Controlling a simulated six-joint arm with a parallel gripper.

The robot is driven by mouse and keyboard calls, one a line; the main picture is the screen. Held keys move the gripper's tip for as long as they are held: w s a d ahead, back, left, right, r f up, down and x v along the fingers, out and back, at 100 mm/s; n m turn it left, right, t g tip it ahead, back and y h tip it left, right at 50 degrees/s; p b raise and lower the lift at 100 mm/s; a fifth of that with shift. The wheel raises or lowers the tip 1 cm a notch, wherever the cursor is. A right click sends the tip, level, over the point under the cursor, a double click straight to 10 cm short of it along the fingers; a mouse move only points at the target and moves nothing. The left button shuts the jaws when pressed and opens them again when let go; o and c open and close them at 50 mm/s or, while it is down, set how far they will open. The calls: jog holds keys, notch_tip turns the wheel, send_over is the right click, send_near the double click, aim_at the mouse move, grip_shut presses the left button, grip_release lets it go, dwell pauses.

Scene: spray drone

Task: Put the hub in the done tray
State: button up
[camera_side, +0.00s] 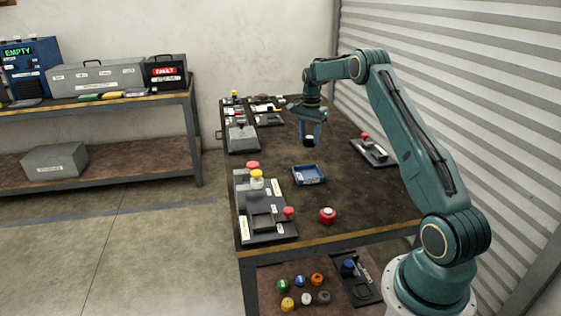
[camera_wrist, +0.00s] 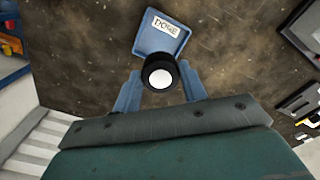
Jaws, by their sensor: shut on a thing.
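My gripper (camera_side: 310,135) is shut on the hub (camera_side: 309,142), a short black cylinder with a white face, and holds it above the table. In the wrist view the hub (camera_wrist: 161,72) sits between the two blue fingers. The done tray (camera_side: 309,182) is a small blue open tray on the table, nearer the side camera than the hub and below it. In the wrist view the tray (camera_wrist: 148,46), with a white "DONE" label, lies just beyond the hub, which covers its near edge. I see nothing in the visible part of the tray.
A black fixture (camera_side: 265,232) with red and yellow knobs stands at the table's near left. A red knob (camera_side: 327,215) stands near the front edge. Another black fixture (camera_side: 374,151) lies at the right. More fixtures stand at the far left. The table around the tray is clear.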

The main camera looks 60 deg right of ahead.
jog(key=shift+f, duration=6.5)
jog(key=shift+f, duration=0.1)
jog(key=o, duration=1.1)
jog(key=shift+o, duration=0.2)
notch_tip(320, 180, up, 12)
jog(key=shift+r, duration=0.15)
